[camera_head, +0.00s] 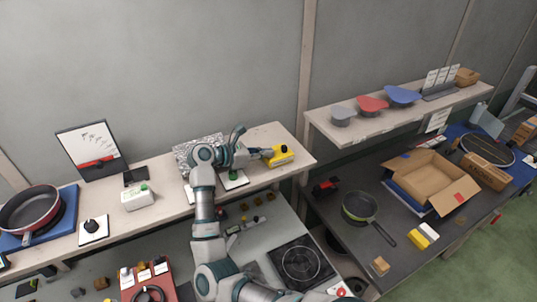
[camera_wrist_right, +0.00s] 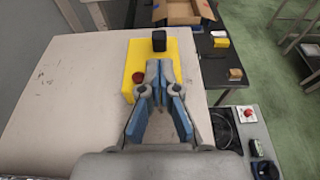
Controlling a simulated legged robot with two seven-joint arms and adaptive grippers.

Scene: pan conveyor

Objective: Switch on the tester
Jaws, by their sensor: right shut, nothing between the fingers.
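A yellow box (camera_head: 281,156) with a dark top part sits near the right end of the long pale shelf; I take it to be the tester. In the right wrist view the yellow box (camera_wrist_right: 133,56) carries a black block (camera_wrist_right: 159,40) and a round red button (camera_wrist_right: 138,77). My right gripper (camera_head: 264,152) is at its left side in the head view. In the wrist view the shut, empty fingertips (camera_wrist_right: 159,68) overlap the box, right of the red button; I cannot tell whether they touch it. My left gripper is not in view.
At right, a dark table bears a green-rimmed pan (camera_head: 359,206) and an open carton (camera_head: 431,178). Shelf around the yellow box is mostly clear.

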